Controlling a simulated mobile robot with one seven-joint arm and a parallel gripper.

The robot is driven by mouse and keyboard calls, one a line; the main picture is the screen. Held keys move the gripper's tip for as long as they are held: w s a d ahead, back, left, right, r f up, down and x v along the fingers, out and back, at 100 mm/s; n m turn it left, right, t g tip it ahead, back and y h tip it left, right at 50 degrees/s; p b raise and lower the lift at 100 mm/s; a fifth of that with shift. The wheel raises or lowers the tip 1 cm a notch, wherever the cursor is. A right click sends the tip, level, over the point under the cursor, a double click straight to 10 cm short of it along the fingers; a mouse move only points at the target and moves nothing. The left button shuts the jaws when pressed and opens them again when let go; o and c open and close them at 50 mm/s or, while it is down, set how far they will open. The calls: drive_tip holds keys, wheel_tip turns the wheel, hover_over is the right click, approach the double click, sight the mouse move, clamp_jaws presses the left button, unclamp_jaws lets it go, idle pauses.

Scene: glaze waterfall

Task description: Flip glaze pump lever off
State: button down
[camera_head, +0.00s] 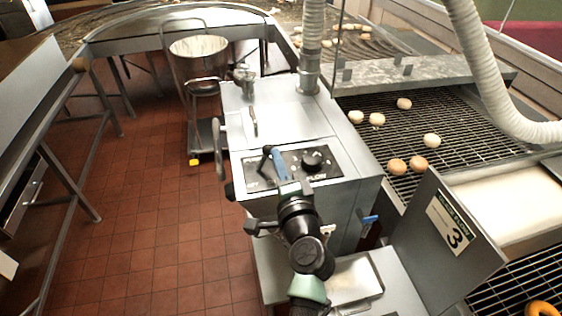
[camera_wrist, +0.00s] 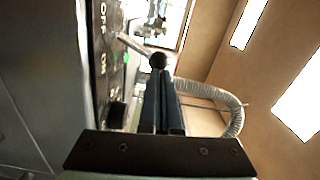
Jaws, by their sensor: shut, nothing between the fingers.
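The glaze pump lever shows in the wrist view as a metal rod with a black ball knob (camera_wrist: 158,61), standing out from the dark panel with OFF and ON labels (camera_wrist: 103,62). The ball appears right at the tips of my gripper (camera_wrist: 160,80), whose dark blue fingers are together with nothing between them. I cannot tell whether they touch the ball. In the head view my gripper (camera_head: 277,155) is over the left part of the control panel (camera_head: 327,172), beside the lever's dark knob (camera_head: 267,150). My wrist hides the panel's front edge.
A black dial (camera_head: 311,160) sits on the panel right of my gripper. A small green light (camera_wrist: 126,58) shows near the lever. A white hose (camera_head: 312,40) rises behind. A conveyor grid (camera_head: 405,135) with several doughnuts lies to the right. Tiled floor (camera_head: 150,220) is clear at left.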

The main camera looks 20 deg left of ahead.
drive_tip(key=shift+s+a+r+n+b, duration=0.2)
drive_tip(key=shift+a+n+b, duration=0.1)
drive_tip(key=shift+n, duration=0.3)
drive_tip(key=shift+s+a+r+n+b, duration=0.15)
drive_tip(key=shift+s+a+n+b, duration=0.25)
drive_tip(key=shift+n, duration=0.45)
drive_tip(key=shift+s+a+r+n+b, duration=0.15)
drive_tip(key=shift+a+n+b, duration=0.25)
drive_tip(key=shift+n+b, duration=0.35)
drive_tip(key=shift+s+a+n+b, duration=0.35)
drive_tip(key=shift+a+n+b, duration=0.2)
drive_tip(key=shift+n, duration=0.45)
drive_tip(key=shift+s+a+n+b, duration=0.3)
drive_tip(key=shift+a+n+b, duration=0.2)
drive_tip(key=shift+n, duration=0.5)
drive_tip(key=shift+s+n, duration=0.1)
drive_tip(key=shift+n, duration=0.2)
